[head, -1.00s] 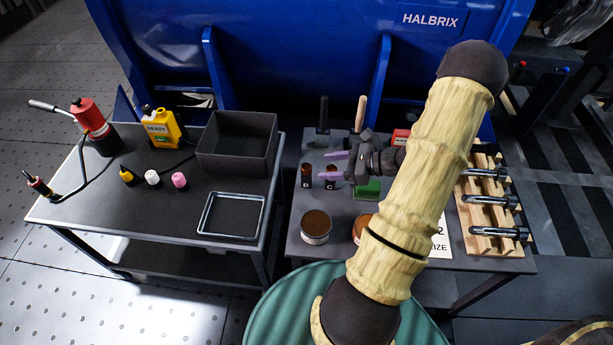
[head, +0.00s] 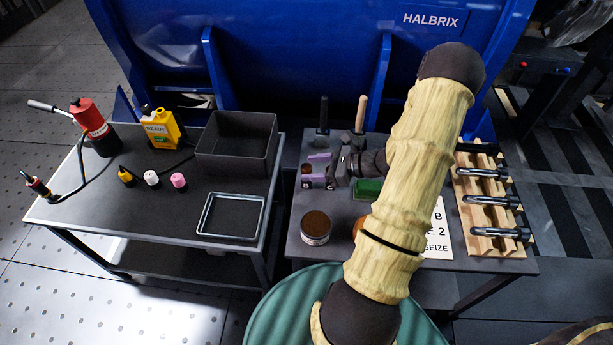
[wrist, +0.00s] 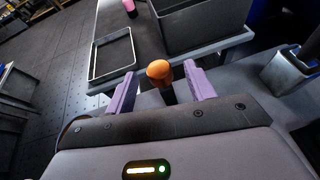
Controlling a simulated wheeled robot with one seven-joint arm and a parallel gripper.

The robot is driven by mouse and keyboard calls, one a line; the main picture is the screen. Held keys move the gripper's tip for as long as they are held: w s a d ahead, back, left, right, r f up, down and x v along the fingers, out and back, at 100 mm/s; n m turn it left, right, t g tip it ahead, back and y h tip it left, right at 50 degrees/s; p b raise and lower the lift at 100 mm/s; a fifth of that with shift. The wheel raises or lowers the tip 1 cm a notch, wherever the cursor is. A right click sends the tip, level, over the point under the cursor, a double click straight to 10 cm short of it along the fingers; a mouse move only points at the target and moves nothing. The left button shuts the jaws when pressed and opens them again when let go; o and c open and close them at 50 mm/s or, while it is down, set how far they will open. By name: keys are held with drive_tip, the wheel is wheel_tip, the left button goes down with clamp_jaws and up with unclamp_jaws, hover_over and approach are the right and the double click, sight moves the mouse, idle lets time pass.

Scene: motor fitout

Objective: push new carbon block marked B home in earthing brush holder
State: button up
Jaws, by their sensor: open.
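My gripper (head: 315,171) is at the left side of the right-hand table, its lilac fingers pointing left. In the wrist view its open fingers (wrist: 160,82) stand either side of a small dark piece with a rounded orange-brown top (wrist: 159,70), with a gap on both sides. In the head view a small brown-topped piece (head: 306,169) shows at the fingertips. I cannot read a letter B on it, so I cannot tell whether it is the carbon block. I cannot make out the earthing brush holder. The blue motor housing (head: 300,50) stands behind the tables.
A brown-topped tin (head: 316,228), a green block (head: 367,189), upright tools (head: 322,115) and a wooden rack (head: 474,239) share the table. The left table holds a black bin (head: 237,160), an empty tray (head: 230,233) and bottles. A gap separates the tables.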

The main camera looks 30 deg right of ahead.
drive_tip(key=shift+c, duration=0.2)
drive_tip(key=c, duration=1.1)
wheel_tip(320, 180, up, 10)
drive_tip(key=p, duration=0.2)
